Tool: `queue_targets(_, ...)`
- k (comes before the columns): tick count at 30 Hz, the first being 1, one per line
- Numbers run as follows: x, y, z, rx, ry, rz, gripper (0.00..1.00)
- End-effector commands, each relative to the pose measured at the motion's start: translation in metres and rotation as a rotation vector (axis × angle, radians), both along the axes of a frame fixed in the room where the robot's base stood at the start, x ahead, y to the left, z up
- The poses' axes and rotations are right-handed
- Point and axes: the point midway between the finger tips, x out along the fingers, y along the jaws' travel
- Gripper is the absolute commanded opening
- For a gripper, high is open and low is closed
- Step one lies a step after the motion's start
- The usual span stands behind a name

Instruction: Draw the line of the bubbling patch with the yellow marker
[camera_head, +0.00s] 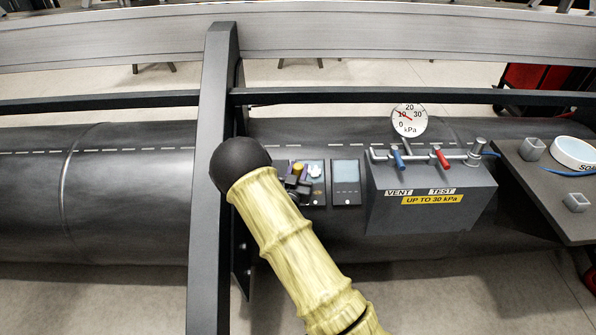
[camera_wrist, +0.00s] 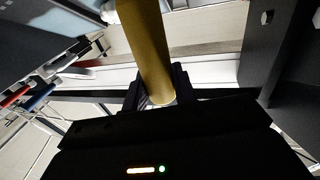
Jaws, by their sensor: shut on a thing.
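My gripper (camera_head: 297,188) is small and partly hidden behind my arm in the head view, over the dark float (camera_head: 130,190). It is shut on the yellow marker (camera_head: 299,170). In the wrist view the marker (camera_wrist: 148,45) stands between the dark fingers (camera_wrist: 157,95), its pale round end near the gripper body. Whether its tip touches anything cannot be told. No bubbles can be made out on the float. My arm and the upright hide part of its surface.
A grey test box (camera_head: 430,205) with a gauge (camera_head: 409,119), a blue lever (camera_head: 398,160) and a red lever (camera_head: 441,158) stands right of my gripper. A dark card (camera_head: 346,183) lies between. A tray (camera_head: 545,190) holding a white dish (camera_head: 575,152) is far right. A dark upright (camera_head: 212,130) stands left.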

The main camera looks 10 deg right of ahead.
Motion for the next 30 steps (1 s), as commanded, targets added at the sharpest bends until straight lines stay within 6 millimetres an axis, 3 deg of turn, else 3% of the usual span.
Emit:
queue_targets(22,0.006,-0.002,-0.008,-0.001,0.000,-0.001,0.04)
queue_targets(30,0.003,-0.018,-0.008,-0.001,0.000,-0.002,0.04)
